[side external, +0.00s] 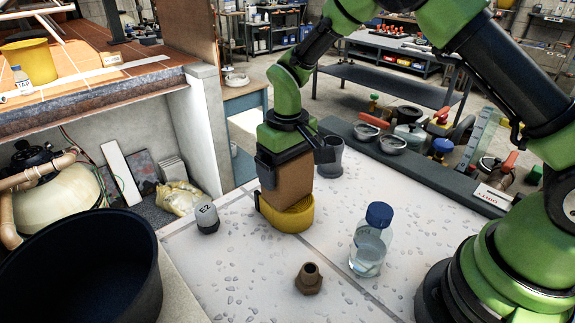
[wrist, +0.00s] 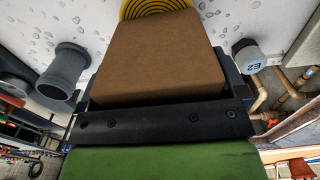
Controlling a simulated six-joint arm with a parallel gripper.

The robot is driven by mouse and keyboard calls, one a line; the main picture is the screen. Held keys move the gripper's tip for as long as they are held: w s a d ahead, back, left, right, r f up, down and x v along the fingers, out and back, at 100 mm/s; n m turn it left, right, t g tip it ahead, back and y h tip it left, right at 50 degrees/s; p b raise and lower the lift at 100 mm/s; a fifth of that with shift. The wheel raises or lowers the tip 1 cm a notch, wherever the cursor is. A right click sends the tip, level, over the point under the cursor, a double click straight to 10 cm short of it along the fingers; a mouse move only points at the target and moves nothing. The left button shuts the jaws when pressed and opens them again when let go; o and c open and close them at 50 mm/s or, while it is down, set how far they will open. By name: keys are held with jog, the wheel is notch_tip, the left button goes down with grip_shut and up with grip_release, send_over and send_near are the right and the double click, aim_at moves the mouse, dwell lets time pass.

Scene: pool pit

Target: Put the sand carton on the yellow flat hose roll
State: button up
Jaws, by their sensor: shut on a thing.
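The sand carton (side external: 291,182) is a plain brown box. My gripper (side external: 291,155) is shut on its upper part from above. The yellow flat hose roll (side external: 286,215) lies on the speckled white top, directly under the carton in the side view. The carton's lower edge appears at the roll's top; I cannot tell whether its weight rests there. In the wrist view the carton (wrist: 160,55) fills the middle, and a strip of the ringed yellow roll (wrist: 152,8) shows past its far end. The rest of the roll is hidden by the carton.
A grey E2 cap-like piece (side external: 207,218) stands left of the roll, and a grey pipe fitting (side external: 330,158) behind it. A brown fitting (side external: 309,279) and a blue-capped bottle (side external: 370,240) stand in front. A black bucket (side external: 90,265) is at front left.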

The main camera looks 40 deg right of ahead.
jog(key=o, duration=1)
jog(key=shift+f, duration=0.1)
jog(key=shift+c, duration=0.2)
notch_tip(320, 180, up, 11)
jog(key=shift+s+r, duration=0.1)
jog(key=shift+r, duration=0.75)
jog(key=s+d+r+m+t+y, duration=0.1)
jog(key=s+d+r+m+t, duration=0.15)
jog(key=s+r, duration=0.7)
jog(key=s+m+t+y, duration=0.1)
jog(key=s+t, duration=0.3)
jog(key=s, duration=0.8)
jog(key=shift+d+f+t, duration=0.15)
jog(key=shift+f+t, duration=0.2)
jog(key=shift+s+m, duration=0.1)
jog(key=shift+m, duration=0.15)
